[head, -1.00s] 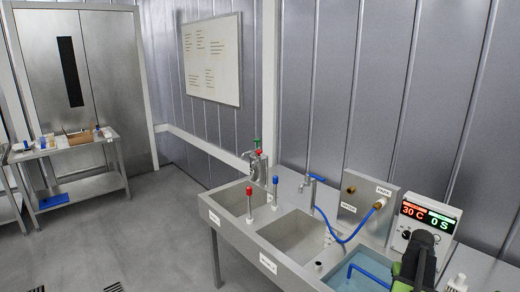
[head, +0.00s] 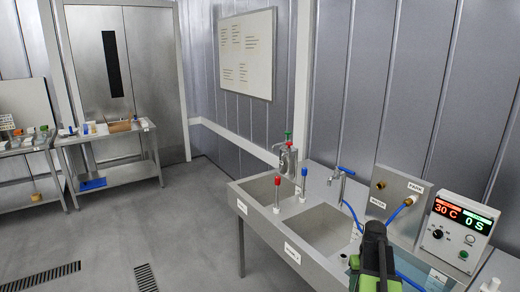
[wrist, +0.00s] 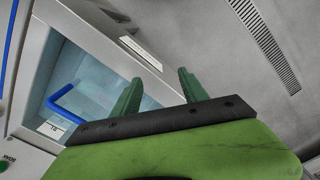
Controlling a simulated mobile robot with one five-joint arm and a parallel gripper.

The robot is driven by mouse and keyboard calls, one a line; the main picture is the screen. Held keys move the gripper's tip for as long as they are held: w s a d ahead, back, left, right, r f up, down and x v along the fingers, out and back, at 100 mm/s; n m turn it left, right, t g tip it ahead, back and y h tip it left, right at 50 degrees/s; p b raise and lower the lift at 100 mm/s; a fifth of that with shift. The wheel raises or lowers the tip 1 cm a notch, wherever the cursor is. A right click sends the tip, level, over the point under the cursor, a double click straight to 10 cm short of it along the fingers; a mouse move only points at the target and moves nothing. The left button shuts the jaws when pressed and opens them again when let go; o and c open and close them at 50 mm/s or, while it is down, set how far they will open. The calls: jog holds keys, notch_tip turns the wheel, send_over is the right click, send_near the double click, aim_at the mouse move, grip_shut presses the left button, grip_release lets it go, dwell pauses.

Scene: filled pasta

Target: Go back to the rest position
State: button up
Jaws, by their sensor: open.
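My gripper (wrist: 158,86) shows in the wrist view as two green fingers standing apart, with nothing between them. The floor and the edge of the sink bench lie beyond the fingers. In the head view my black and green arm (head: 375,258) is at the bottom right, in front of the sink bench (head: 262,232), and hides part of it. The fingertips are hard to make out in that view.
A controller (head: 458,230) reads 30 C and 0 S. Two sink basins (head: 325,228) lie left of my arm. Side tables (head: 108,140) stand far left. The floor (head: 185,225) between is clear.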

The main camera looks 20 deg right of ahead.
jog(key=w+a+f+n+b, duration=0.1)
jog(key=w+a+f, duration=0.15)
jog(key=a, duration=0.45)
jog(key=w+a+f+n+b, duration=0.1)
jog(key=w+a+n, duration=0.15)
jog(key=a, duration=0.45)
jog(key=a+f+b, duration=0.1)
jog(key=a, duration=1)
jog(key=s+a+f+b, duration=0.1)
jog(key=a+b, duration=0.1)
jog(key=a, duration=1)
jog(key=shift+s+a+f, duration=0.15)
jog(key=shift+s+f, duration=0.15)
jog(key=shift+f, duration=0.1)
